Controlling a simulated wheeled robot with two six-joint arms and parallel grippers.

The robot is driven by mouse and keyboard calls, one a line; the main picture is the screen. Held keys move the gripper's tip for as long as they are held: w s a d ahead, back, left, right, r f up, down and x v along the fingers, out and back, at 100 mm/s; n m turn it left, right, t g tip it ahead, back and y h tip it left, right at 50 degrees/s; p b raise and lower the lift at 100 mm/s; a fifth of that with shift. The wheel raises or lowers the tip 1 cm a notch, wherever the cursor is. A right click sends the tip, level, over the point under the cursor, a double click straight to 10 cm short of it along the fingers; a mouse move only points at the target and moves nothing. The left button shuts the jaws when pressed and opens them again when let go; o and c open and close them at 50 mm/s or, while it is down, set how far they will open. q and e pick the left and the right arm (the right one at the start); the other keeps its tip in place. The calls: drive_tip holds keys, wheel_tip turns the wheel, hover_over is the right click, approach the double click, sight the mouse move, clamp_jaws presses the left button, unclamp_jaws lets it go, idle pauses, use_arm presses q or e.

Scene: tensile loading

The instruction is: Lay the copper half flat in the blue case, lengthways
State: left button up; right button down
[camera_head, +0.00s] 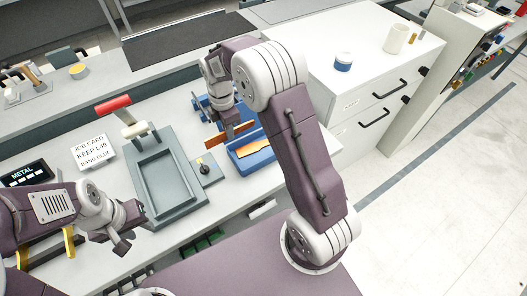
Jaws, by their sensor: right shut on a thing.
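The blue case (262,158) stands on the bench at the middle, left of my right forearm. A bright orange-copper piece (252,149) lies in it. My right gripper (230,135) points down beside the case's left end and is shut on a brown-copper plate (213,142), probably the copper half, which sticks out to the left of the fingers. The fingers hide part of this plate, and I cannot tell if it touches anything below. My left gripper (124,243) hangs over the bench front at the lower left, apart from these things; its finger gap is not clear.
A grey tray fixture (168,185) with a red-handled lever (113,104) stands left of the case. A small grey block with a knob (206,170) sits between them. A blue rack (203,104) is behind my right gripper. A job card (93,151) and a METAL display (24,173) stand left.

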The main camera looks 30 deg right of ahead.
hover_over(265, 157)
wheel_tip(265, 157, down, 7)
drive_tip(key=shift+p, duration=0.45)
drive_tip(key=shift+f, duration=2.05)
drive_tip(key=shift+a+f, duration=0.1)
drive_tip(key=c, duration=1.6)
unclamp_jaws()
drive_tip(key=shift+o, duration=0.2)
wheel_tip(265, 157, up, 12)
drive_tip(key=s+a+m, duration=0.3)
drive_tip(key=s+m, duration=0.3)
drive_tip(key=m, duration=0.3)
drive_tip(key=s+a+m+t, duration=0.1)
drive_tip(key=s+a+m, duration=0.3)
drive_tip(key=m, duration=0.6)
drive_tip(key=s, duration=0.2)
drive_tip(key=shift+s+a, duration=0.25)
drive_tip(key=shift+s, duration=0.1)
